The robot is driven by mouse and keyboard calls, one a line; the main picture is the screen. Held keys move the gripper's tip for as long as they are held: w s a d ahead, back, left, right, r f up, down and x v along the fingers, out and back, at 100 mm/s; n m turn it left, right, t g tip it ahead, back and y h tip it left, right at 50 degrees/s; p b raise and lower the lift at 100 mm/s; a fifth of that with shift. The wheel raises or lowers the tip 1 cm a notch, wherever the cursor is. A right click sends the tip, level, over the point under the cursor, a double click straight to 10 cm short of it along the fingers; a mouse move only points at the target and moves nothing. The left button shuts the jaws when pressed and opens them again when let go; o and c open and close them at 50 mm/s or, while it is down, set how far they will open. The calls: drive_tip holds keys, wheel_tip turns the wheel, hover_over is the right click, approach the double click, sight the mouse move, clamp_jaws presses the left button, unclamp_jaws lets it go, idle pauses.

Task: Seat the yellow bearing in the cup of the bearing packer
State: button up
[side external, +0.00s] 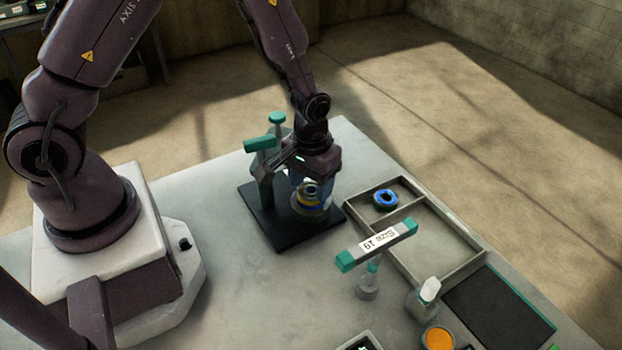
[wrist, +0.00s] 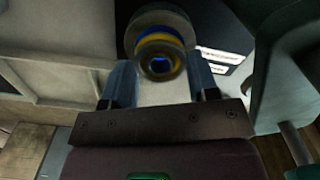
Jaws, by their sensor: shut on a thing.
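My gripper (side external: 311,190) is low over the packer's base, fingers pointing down. It is shut on the yellow bearing (side external: 306,199), a ring with a grey face. In the wrist view the yellow bearing (wrist: 146,42) lies between the two blue-grey fingers of my gripper (wrist: 159,66). The round grey cup (wrist: 160,19) shows directly beyond the bearing, roughly in line with it. The fingers partly hide the cup, and I cannot tell whether the bearing touches it.
A divided tray (side external: 433,271) to the right holds a blue bearing (side external: 385,198). A green-ended sign (side external: 378,245) stands in front of the tray. A white-capped jar (side external: 424,298), an orange-topped pot (side external: 437,339) and a dark mat (side external: 500,311) are nearer the front right.

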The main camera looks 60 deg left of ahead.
drive_tip(key=shift+f, duration=0.6)
drive_tip(key=o, duration=1.2)
drive_tip(key=shift+o, duration=0.2)
drive_tip(key=shift+r, duration=3.5)
drive_tip(key=shift+r, duration=2)
